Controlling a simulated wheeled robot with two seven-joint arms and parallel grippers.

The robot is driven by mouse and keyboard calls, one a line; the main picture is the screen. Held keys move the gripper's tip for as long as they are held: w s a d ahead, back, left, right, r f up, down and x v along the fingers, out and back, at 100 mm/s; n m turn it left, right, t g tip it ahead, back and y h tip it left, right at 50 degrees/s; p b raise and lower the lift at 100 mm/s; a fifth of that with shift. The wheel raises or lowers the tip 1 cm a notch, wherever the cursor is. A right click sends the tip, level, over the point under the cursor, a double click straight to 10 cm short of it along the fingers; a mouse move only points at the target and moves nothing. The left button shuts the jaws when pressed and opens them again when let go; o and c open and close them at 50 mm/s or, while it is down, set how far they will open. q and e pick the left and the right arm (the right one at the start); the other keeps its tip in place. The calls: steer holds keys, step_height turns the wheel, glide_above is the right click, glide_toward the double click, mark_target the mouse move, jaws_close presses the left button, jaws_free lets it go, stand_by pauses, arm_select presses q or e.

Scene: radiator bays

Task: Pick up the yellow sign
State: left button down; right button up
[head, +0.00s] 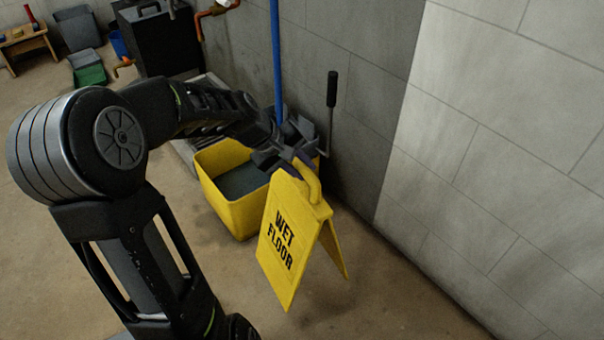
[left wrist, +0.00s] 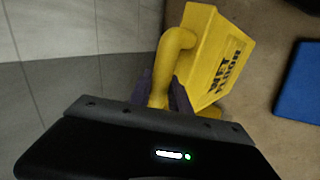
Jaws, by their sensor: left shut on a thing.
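The yellow sign (head: 283,240), marked "WET FLOOR", is an A-frame with its two panels spread, in the middle of the head view. A curved yellow handle tops it. My left gripper (head: 296,165) reaches in from the left and is shut on the handle at the top of the sign. In the left wrist view the yellow sign (left wrist: 218,65) fills the upper middle, and its handle passes between the dark fingers of my left gripper (left wrist: 165,92). I cannot tell whether the sign's feet touch the floor. My right gripper is not in view.
A yellow mop bucket (head: 240,215) with a blue pole (head: 276,60) and a dark-gripped lever (head: 332,90) stands right behind the sign. A grey block wall (head: 500,130) runs along the right. Floor in front is clear. A blue flat thing (left wrist: 300,85) shows in the wrist view.

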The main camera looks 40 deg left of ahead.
arm_select(q)
steer(key=shift+r, duration=0.25)
stand_by(0.5)
steer(key=shift+w+d+r+m, duration=0.1)
steer(key=shift+w+d+m, duration=0.25)
steer(key=shift+d, duration=0.1)
steer(key=w+d+r+m+g+h, duration=0.2)
steer(key=d+m+g, duration=0.1)
steer(key=d+m, duration=0.3)
steer(key=w+d+r+m+g+h, duration=0.1)
steer(key=w+d+r+m+g, duration=0.2)
steer(key=d+m, duration=0.3)
steer(key=shift+w+d+h, duration=0.25)
steer(key=shift+d+h, duration=0.15)
steer(key=shift+d, duration=1.5)
